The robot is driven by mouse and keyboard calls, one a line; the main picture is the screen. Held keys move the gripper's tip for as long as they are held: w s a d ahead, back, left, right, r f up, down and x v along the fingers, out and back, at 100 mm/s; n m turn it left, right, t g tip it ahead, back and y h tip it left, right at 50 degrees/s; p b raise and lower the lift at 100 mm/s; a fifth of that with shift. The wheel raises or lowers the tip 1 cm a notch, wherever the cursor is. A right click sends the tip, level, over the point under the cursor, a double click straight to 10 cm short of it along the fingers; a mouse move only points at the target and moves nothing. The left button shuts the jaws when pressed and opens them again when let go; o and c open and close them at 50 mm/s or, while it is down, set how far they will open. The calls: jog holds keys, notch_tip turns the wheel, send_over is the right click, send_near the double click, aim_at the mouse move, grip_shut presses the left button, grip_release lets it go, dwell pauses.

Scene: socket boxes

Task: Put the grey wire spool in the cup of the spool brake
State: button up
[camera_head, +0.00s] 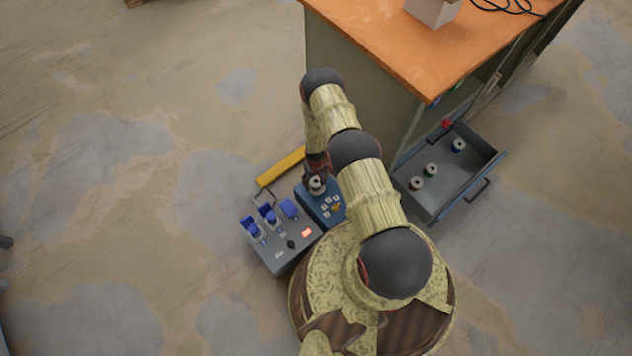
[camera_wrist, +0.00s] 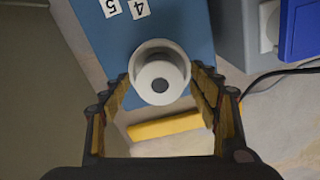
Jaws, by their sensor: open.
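The grey wire spool (camera_wrist: 160,82), pale with a dark centre hole, stands end-on between my fingertips in the wrist view. A grey round rim, seemingly the cup of the spool brake (camera_wrist: 157,45), shows around its far side, at the edge of a blue box (camera_wrist: 188,22). The spool looks to be inside this rim; its depth there cannot be told. My gripper (camera_wrist: 162,90) is open, with a finger on each side of the spool. In the head view the spool (camera_head: 316,183) shows under my gripper, at the blue box (camera_head: 311,204).
A grey socket box (camera_head: 282,254) with blue covers stands beside the blue box. A yellow bar (camera_head: 281,166) lies behind them. An open drawer (camera_head: 472,181) holding three spools juts from the orange-topped bench (camera_head: 400,45). The floor to the left is clear.

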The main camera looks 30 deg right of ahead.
notch_tip(320, 180, up, 11)
jog(key=p, duration=0.4)
notch_tip(320, 180, up, 23)
jog(key=t, duration=0.1)
send_over(316, 181)
jog(key=w, duration=0.9)
jog(key=a+r+t, duration=0.1)
jog(key=a+r, duration=0.1)
jog(key=r, duration=0.9)
jog(key=a+r, duration=0.2)
jog(key=r, duration=1)
jog(key=s+a+r+t, duration=0.1)
jog(key=s+a+r, duration=0.1)
jog(key=s+r, duration=0.6)
jog(key=s+a+r+t, duration=0.1)
jog(key=s+r, duration=0.3)
jog(key=r, duration=0.8)
jog(key=s+a+r, duration=0.1)
jog(key=s+r, duration=0.3)
jog(key=s, duration=0.5)
jog(key=s+a+r+t, duration=0.1)
jog(key=s+r, duration=0.3)
jog(key=s, duration=0.6)
jog(key=shift+s+a+r+n+t, duration=0.3)
jog(key=shift+a+n, duration=0.1)
jog(key=shift+a, duration=0.35)
